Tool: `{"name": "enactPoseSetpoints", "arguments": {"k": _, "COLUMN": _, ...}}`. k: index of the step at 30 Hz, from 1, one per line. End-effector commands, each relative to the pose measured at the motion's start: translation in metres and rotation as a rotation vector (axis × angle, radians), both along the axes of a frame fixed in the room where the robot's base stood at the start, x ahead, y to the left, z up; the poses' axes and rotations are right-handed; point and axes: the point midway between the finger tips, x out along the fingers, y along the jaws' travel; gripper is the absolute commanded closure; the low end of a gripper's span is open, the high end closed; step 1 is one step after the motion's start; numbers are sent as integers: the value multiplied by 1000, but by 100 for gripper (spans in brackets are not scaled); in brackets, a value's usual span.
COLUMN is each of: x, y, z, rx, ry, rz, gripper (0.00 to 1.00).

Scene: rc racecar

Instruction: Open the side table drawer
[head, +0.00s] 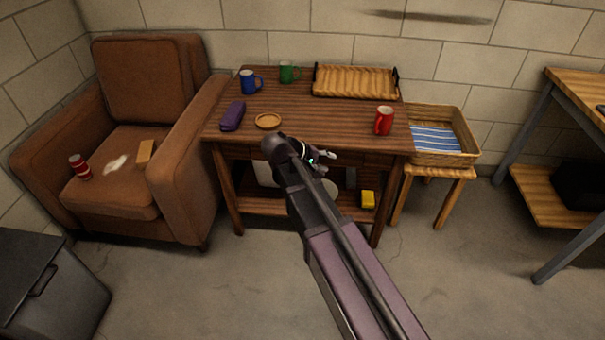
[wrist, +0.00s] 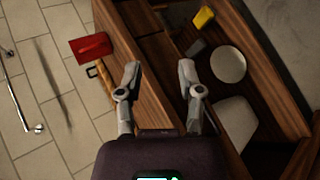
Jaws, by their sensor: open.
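The wooden side table (head: 345,117) stands against the wall. Its drawer front, under the top, is mostly hidden behind my arm in the head view; a dark stretch of the table front (head: 378,162) shows to the right. My gripper (head: 333,162) is at the table's front, just below the top's edge. In the wrist view my gripper (wrist: 159,72) is open and empty, its two fingers apart with the wooden front (wrist: 136,50) of the table beyond them. No handle can be made out, and I cannot tell whether the fingers touch the wood.
On the tabletop are a red mug (head: 384,121), blue mug (head: 249,82), green mug (head: 288,72), purple case (head: 232,116), coaster (head: 268,121) and tray (head: 354,91). A yellow block (head: 368,199) lies on the lower shelf. An armchair (head: 139,80) and stool (head: 457,174) flank the table.

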Motion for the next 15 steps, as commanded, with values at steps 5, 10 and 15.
{"name": "enactPoseSetpoints", "arguments": {"k": 5, "x": 11, "y": 34, "z": -31, "rx": -90, "ry": -40, "rz": 60, "gripper": 52}}
{"name": "enactPoseSetpoints", "arguments": {"k": 10, "x": 18, "y": 65, "z": -49, "rx": -173, "ry": -83, "rz": 112, "gripper": 52}}
{"name": "enactPoseSetpoints", "arguments": {"k": 15, "x": 23, "y": 99, "z": -66, "rx": -255, "ry": -128, "rz": 163, "gripper": 52}}
